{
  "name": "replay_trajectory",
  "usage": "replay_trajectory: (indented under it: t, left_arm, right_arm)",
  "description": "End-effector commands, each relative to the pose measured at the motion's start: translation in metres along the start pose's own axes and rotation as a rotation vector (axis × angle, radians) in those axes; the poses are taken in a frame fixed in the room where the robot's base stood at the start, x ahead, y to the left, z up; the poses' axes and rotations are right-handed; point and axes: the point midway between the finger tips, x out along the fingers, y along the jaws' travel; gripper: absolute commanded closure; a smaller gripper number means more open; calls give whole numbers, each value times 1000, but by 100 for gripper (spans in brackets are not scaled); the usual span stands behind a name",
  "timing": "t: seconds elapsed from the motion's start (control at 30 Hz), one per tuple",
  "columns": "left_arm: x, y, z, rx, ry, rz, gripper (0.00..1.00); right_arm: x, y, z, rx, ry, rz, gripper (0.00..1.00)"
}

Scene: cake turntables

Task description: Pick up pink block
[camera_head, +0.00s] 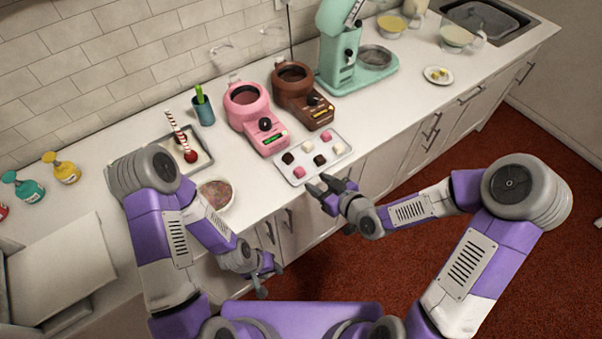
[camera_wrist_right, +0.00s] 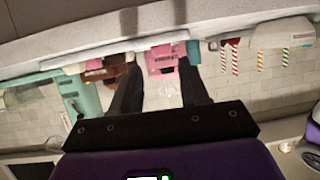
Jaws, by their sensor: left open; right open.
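A metal tray (camera_head: 283,172) on the counter holds several small blocks. One pink block (camera_head: 299,172) is at its front left and another pink block (camera_head: 326,138) at its back right. Dark and white blocks lie between them. My right gripper (camera_head: 319,182) is open at the tray's front edge, just right of the front pink block; no contact can be made out. In the right wrist view its two fingers (camera_wrist_right: 160,88) are apart with nothing held between them. My left gripper (camera_head: 270,281) hangs low in front of the counter, away from the tray, empty.
A pink melting pot (camera_head: 247,108) and a brown one (camera_head: 295,88) stand behind the tray. A mint mixer (camera_head: 340,65) is at the back right. A bowl (camera_head: 215,195) and a tray with striped sticks (camera_head: 178,140) are to the left. Counter right of the tray is clear.

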Motion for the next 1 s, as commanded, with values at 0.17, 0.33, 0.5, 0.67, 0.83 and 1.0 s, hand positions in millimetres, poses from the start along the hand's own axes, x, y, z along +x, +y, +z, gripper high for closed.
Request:
replay_trajectory:
  t: [0.17, 0.33, 0.5, 0.67, 0.83, 1.0]
  left_arm:
    - [2, 0, 0, 0, 0, 0, 57]
    - [3, -1, 0, 1, 0, 0, 57]
    - [4, -1, 0, 1, 0, 0, 57]
    - [4, -1, 0, 1, 0, 0, 57]
    - [4, -1, 0, 1, 0, 0, 57]
    - [4, -1, 0, 1, 0, 0, 57]
  right_arm:
    - [18, -1, -6, -24, 20, -3, 55]
    - [40, -4, -7, -21, 19, -3, 55]
    - [65, -5, -7, -20, 17, -3, 55]
    - [73, -4, -7, -19, 15, -1, 55]
    - [72, -4, -7, -19, 15, -1, 55]
    - [72, -4, -7, -19, 15, 0, 81]
